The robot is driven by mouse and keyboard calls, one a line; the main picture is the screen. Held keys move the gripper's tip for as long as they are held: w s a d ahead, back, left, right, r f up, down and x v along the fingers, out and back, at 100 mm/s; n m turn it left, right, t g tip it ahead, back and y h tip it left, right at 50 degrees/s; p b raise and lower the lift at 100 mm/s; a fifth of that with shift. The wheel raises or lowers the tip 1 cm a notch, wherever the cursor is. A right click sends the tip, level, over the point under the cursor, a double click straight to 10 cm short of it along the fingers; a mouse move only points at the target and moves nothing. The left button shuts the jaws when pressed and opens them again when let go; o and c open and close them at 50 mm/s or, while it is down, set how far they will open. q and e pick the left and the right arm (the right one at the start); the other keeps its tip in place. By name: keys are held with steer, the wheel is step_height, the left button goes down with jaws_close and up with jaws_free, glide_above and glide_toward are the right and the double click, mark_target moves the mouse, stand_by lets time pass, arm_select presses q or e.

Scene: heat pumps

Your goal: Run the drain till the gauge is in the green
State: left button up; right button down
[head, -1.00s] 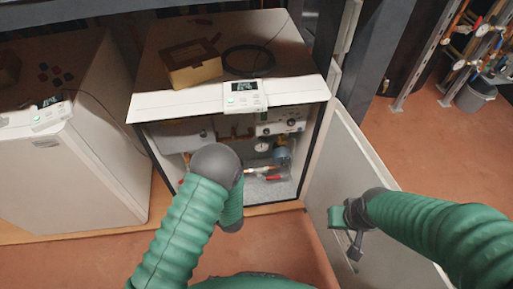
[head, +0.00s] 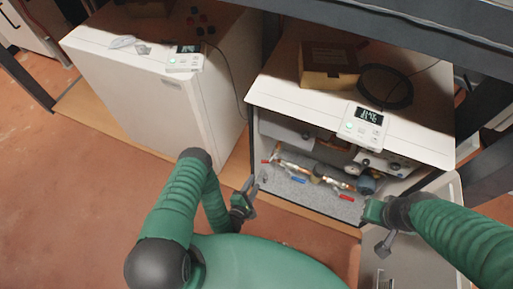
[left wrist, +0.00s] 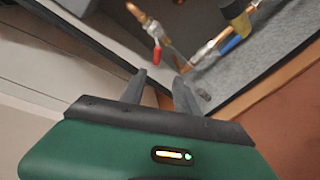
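The open heat pump cabinet (head: 290,190) holds brass and copper pipework with several small valve handles. A red handle (head: 265,162) is at the left, a blue handle (head: 298,180) in the middle and another red handle (head: 347,197) at the right. The left wrist view shows a red handle (left wrist: 156,54) and a blue handle (left wrist: 230,44) beyond my fingers. My left gripper (head: 251,187) is open and empty at the cabinet's front left edge, with its fingers apart (left wrist: 160,90). My right gripper (head: 385,236) is by the open door; its fingers are unclear. I cannot make out the gauge.
The cabinet door (head: 430,245) stands open at the right. A control panel (head: 364,123), a cardboard box (head: 328,68) and a black cable coil (head: 386,86) are on top. A second, closed unit (head: 150,95) stands at the left. The floor at left is clear.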

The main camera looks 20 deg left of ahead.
arm_select(q)
steer(key=w+f+b, duration=0.1)
steer(key=w+b, duration=0.1)
steer(key=w, duration=0.6)
steer(key=w+f+n+b, duration=0.1)
steer(key=w+f+b, duration=0.1)
steer(key=w, duration=0.6)
steer(key=shift+d+f+b, duration=0.25)
steer(key=shift+d+b, duration=0.05)
steer(key=shift+b, duration=0.45)
jaws_close()
